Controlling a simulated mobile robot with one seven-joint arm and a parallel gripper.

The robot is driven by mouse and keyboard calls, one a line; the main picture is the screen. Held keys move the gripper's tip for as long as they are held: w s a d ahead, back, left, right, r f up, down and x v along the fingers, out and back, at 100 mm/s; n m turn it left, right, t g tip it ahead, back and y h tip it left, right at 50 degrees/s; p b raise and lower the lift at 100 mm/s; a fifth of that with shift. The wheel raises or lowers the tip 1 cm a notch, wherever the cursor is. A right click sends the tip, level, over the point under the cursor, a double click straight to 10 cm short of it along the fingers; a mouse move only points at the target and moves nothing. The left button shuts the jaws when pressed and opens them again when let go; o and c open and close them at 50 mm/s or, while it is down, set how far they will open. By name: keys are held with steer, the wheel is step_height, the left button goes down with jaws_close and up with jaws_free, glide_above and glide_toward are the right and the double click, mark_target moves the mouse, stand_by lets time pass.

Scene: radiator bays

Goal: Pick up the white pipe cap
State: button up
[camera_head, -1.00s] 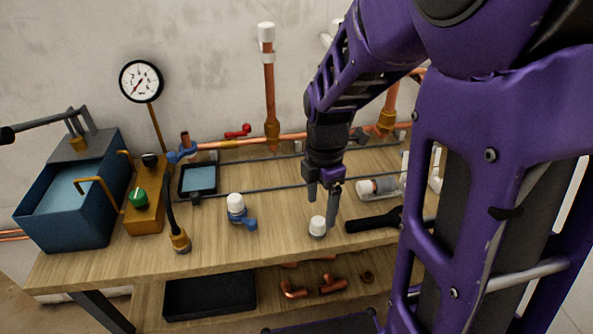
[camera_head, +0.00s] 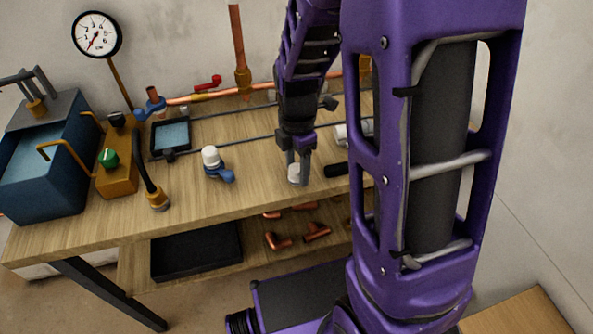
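A small white pipe cap (camera_head: 294,175) is on the wooden bench top (camera_head: 255,187) near its front edge. My gripper (camera_head: 297,168) points down right at this cap, with its fingertips at the cap's height and partly covering it. I cannot tell whether the fingers are closed on it or only around it. A second white cap (camera_head: 210,155) sits upright on a blue valve (camera_head: 220,174) to the left. A white fitting (camera_head: 345,134) at the right is partly hidden by my arm.
A blue tank (camera_head: 45,175) and a brass-coloured block with a green knob (camera_head: 115,170) stand at the left. A black-handled tool (camera_head: 335,170) lies close to the right of my gripper. Copper fittings (camera_head: 278,241) and a black tray (camera_head: 196,251) are on the lower shelf.

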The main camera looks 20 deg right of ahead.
steer(key=c, duration=0.7)
step_height(320, 180, up, 10)
steer(key=shift+f+p, duration=0.1)
steer(key=shift+p, duration=1.1)
step_height(320, 180, up, 5)
steer(key=p, duration=0.4)
glide_above(297, 167)
